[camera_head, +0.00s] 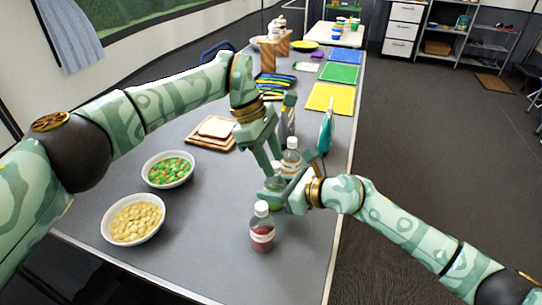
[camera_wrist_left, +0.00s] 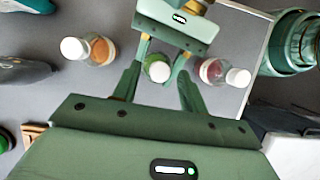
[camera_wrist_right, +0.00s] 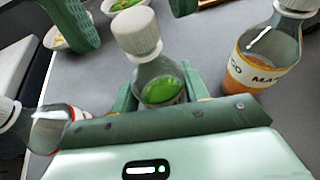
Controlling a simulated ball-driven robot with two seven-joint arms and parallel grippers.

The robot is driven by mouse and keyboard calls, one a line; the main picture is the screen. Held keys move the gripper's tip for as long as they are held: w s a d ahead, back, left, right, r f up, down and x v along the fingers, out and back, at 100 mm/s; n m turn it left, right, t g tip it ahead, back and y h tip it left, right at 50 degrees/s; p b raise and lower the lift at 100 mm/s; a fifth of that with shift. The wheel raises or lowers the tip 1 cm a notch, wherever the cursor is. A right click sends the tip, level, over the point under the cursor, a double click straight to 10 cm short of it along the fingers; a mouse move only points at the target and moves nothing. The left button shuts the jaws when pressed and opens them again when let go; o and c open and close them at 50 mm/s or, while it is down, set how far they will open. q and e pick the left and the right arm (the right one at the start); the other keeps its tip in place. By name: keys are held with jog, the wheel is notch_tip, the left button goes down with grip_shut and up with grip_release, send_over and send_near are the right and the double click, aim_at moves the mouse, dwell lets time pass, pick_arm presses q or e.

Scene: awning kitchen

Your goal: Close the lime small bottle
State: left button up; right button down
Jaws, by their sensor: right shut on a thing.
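The lime small bottle (camera_head: 275,183) stands upright with green contents. It also shows in the right wrist view (camera_wrist_right: 162,88), where a white ribbed cap (camera_wrist_right: 136,32) sits at its top; I cannot tell how tight it is. My right gripper (camera_head: 284,196) is shut on this bottle, its fingers on either side of the body. My left gripper (camera_head: 268,170) is above the bottle. In the left wrist view its fingers (camera_wrist_left: 157,90) are apart, on either side of the cap (camera_wrist_left: 159,71), with gaps visible. The left fingers partly hide the bottle in the head view.
A red-content bottle (camera_head: 262,228) stands in front and an orange-content bottle (camera_head: 291,158) behind, both close to the grippers. Two bowls, carrots and peas (camera_head: 168,169) and a pale food (camera_head: 133,219), stand left. A bread board (camera_head: 209,134) lies further back.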

pick_arm(q)
jog(key=shift+r, duration=0.15)
notch_tip(320, 180, up, 4)
jog(key=shift+r, duration=0.15)
jog(key=o, duration=0.6)
jog(key=shift+c, duration=0.2)
jog(key=v, duration=1.2)
jog(key=shift+d, duration=0.1)
pick_arm(e)
jog(key=c, duration=0.7)
grip_release()
jog(key=shift+o, duration=0.2)
